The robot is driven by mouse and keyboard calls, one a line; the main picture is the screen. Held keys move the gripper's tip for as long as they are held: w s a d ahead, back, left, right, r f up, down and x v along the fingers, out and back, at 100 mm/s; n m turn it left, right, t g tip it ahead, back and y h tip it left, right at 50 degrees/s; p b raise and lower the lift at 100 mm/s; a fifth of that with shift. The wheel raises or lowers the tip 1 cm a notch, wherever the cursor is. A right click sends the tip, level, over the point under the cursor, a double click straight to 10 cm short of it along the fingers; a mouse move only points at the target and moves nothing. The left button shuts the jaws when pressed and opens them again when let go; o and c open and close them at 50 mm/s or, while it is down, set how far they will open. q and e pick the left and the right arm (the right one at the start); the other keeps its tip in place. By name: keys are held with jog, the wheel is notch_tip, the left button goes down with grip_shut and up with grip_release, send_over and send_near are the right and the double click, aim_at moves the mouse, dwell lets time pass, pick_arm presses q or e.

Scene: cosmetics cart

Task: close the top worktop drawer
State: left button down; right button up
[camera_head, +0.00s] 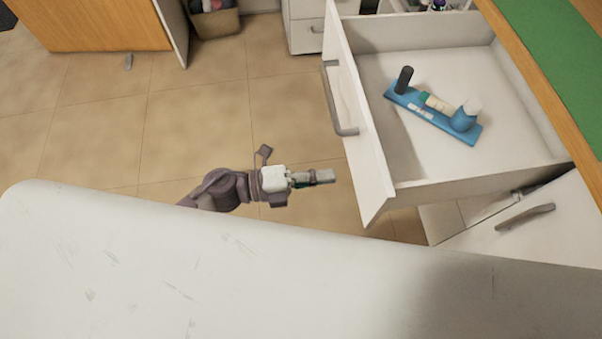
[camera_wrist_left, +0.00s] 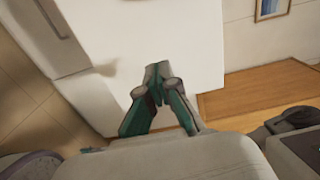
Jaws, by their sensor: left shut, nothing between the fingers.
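The top worktop drawer (camera_head: 437,136) is pulled out at the right of the head view. Its white front panel (camera_head: 356,120) carries a grey handle (camera_head: 336,98) and faces left. Inside lies a blue tray (camera_head: 432,116) with a dark cylinder (camera_head: 404,79), a blue bottle (camera_head: 466,114) and small items. My left gripper (camera_head: 328,176) is shut and empty, just left of the panel's near end, seemingly apart from it. In the left wrist view the shut fingertips (camera_wrist_left: 157,72) are seen against a white surface. My right gripper is not in view.
The wooden worktop edge (camera_head: 540,80) with a green mat (camera_head: 562,50) runs along the right. A lower cabinet front with a handle (camera_head: 525,216) is below the drawer. Tiled floor (camera_head: 200,110) left of the drawer is clear. A basket (camera_head: 216,22) stands at the back.

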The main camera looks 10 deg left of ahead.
aim_at(364, 171)
pick_arm(q)
jog(key=x, duration=0.6)
jog(key=shift+p, duration=0.4)
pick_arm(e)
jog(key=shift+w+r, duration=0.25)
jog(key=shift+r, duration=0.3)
pick_arm(q)
jog(key=shift+d, duration=0.1)
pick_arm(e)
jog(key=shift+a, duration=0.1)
